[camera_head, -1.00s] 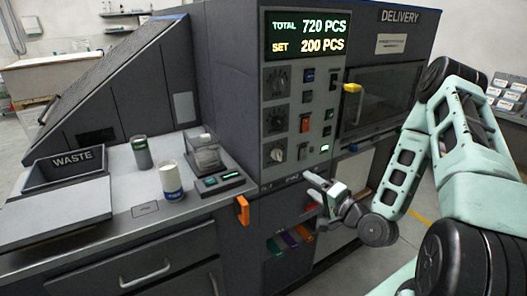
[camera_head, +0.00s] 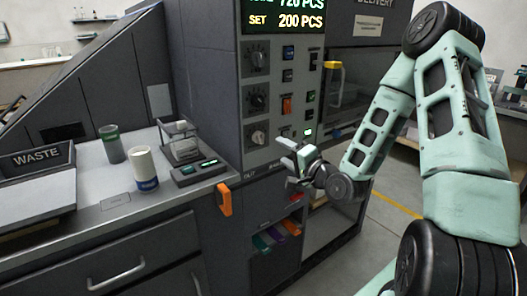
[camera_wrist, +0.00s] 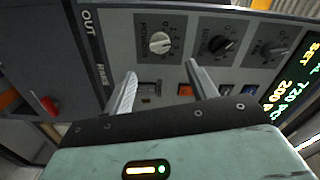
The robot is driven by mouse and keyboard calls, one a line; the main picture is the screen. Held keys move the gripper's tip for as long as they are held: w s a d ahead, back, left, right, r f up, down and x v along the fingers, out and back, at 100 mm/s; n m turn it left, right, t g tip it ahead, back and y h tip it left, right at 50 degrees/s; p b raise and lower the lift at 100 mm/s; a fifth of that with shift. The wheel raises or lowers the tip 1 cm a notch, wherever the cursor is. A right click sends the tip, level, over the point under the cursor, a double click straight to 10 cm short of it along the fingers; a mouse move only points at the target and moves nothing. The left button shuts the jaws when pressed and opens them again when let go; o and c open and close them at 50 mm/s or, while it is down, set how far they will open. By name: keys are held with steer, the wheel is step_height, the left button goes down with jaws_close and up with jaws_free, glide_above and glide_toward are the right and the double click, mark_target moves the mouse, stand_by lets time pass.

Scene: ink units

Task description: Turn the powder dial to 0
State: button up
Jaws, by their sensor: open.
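The powder dial, a pale knob on a dark square plate, is the lowest of three dials on the control panel in the head view (camera_head: 258,137). In the wrist view it is the leftmost dial (camera_wrist: 160,43), beyond the gap between my fingers. Its pointer and scale marks are too small to read surely. My gripper (camera_head: 287,152) is just right of and below the dial in the head view, open and empty. In the wrist view my gripper (camera_wrist: 161,70) has its two fingers spread apart, not touching the dial.
Two darker dials, the middle one (camera_head: 256,100) and the top one (camera_head: 256,58), sit above. Buttons and an orange switch (camera_head: 287,105) are to their right. An orange handle (camera_head: 224,199) sticks out below. A counter with cups and a scale (camera_head: 196,172) is at left.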

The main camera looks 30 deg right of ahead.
mark_target(263, 139)
steer(key=w, duration=0.9)
steer(key=shift+w+a+r, duration=0.1)
steer(key=shift+w+a, duration=0.1)
steer(key=shift+w, duration=0.75)
steer(key=c, duration=1)
